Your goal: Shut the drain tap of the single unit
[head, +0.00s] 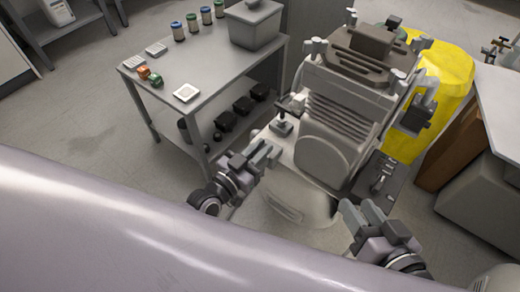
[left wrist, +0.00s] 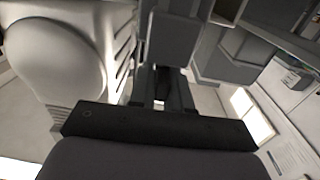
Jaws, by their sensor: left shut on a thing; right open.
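The single unit (head: 325,145) is a pale compressor with a ribbed body and rounded front cover, standing right of the shelf table. Its pale curved housing also shows in the left wrist view (left wrist: 60,55). My left gripper (head: 272,151) is at its left side, low down. In the left wrist view its fingers (left wrist: 163,88) are shut on a small dark part (left wrist: 162,80), mostly hidden between them. I cannot tell whether this is the drain tap. A dark fitting on a grey base (head: 282,128) stands just beyond the fingertips. My right gripper (head: 362,212) is open and empty, at the unit's front right.
A grey metal table (head: 215,75) at the left holds a lidded grey box (head: 254,24), several jars and small parts. A brown and grey cabinet (head: 455,150) is at the right. The floor at the left is clear.

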